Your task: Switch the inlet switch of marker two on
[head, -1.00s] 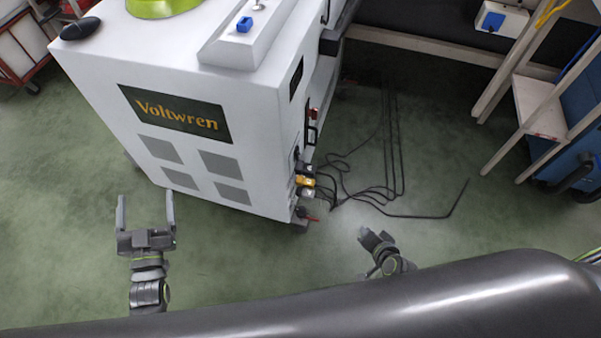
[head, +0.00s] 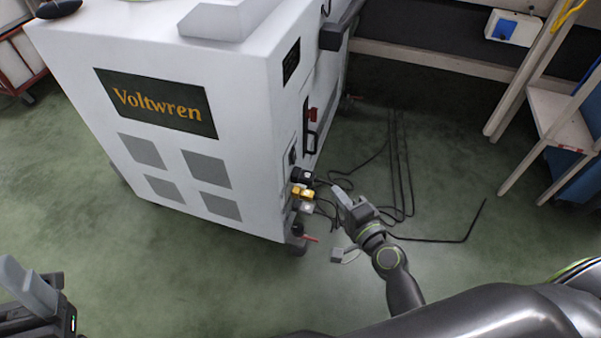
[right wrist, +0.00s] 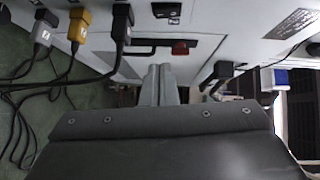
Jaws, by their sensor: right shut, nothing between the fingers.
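The white Voltwren machine (head: 250,105) stands left of centre; no number shows on it. A small black switch (head: 292,155) is on its right side, above a black, a yellow and a white plug (head: 306,207). What looks like the same switch is at the top of the right wrist view (right wrist: 166,9); its rocker position cannot be told. My right gripper (head: 341,196) is shut and empty, its tips pointing at this side panel; in the right wrist view the tips (right wrist: 159,70) lie below the switch, apparently apart from it. My left gripper (head: 38,285) is open, at the lower left, partly cut off.
A red part (head: 312,115) and a black handle (head: 311,140) sit on the panel near the switch. Black cables (head: 400,165) run from the plugs across the green floor. A wooden rack (head: 560,125) stands at the right.

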